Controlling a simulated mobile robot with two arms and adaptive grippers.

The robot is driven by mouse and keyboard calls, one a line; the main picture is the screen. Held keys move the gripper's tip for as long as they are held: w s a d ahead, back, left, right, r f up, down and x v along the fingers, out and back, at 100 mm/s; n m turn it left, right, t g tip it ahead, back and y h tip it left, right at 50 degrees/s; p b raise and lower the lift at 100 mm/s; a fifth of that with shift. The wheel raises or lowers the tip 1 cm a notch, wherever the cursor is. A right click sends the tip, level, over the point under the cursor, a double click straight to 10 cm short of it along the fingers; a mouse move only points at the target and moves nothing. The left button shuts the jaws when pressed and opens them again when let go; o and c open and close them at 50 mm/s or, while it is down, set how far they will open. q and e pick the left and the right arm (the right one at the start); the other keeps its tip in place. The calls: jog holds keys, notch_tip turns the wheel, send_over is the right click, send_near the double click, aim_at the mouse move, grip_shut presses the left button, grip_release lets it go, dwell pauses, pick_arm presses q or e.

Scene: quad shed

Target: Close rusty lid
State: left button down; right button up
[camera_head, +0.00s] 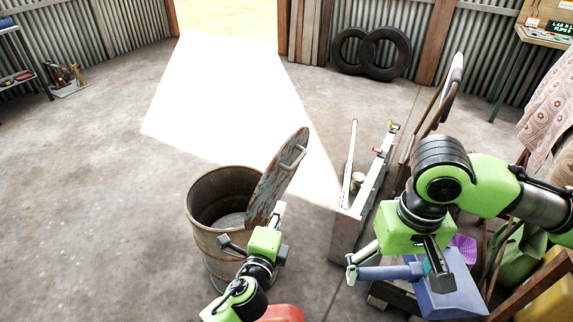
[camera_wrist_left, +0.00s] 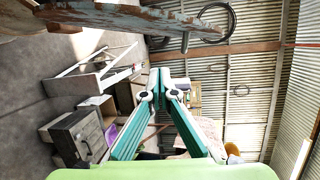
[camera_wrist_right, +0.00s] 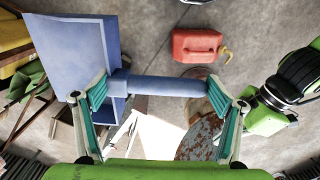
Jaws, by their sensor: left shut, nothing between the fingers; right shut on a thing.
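The rusty lid (camera_head: 272,180) stands tilted on edge at the right side of the open rusty barrel (camera_head: 205,240), its handle facing right. The barrel's mouth is uncovered on the left. The lid also shows along the top of the left wrist view (camera_wrist_left: 120,18) and low in the right wrist view (camera_wrist_right: 200,138). My left gripper (camera_head: 279,213) is shut and empty, close to the lid's lower part; I cannot tell whether it touches. My right gripper (camera_head: 394,270) is shut on the handle of a blue dustpan-like thing (camera_head: 450,293), right of the barrel.
A red jerrycan (camera_wrist_right: 196,45) is on the floor near the barrel. Two tyres (camera_head: 371,53) lean on the back wall. The floor left of the barrel is clear.

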jog(key=shift+f+b, duration=0.45)
jog(key=shift+f, duration=0.25)
pick_arm(q)
notch_tip(320, 180, up, 8)
jog(key=d+m+t+h, duration=0.1)
jog(key=d+m+t, duration=0.1)
jog(key=d, duration=0.1)
pick_arm(e)
jog(key=shift+r+p, duration=0.75)
jog(key=shift+p, duration=0.05)
jog(key=shift+r, duration=0.2)
pick_arm(q)
jog(key=w+a+r, duration=0.1)
jog(key=w, duration=0.9)
jog(key=shift+w+r, duration=0.15)
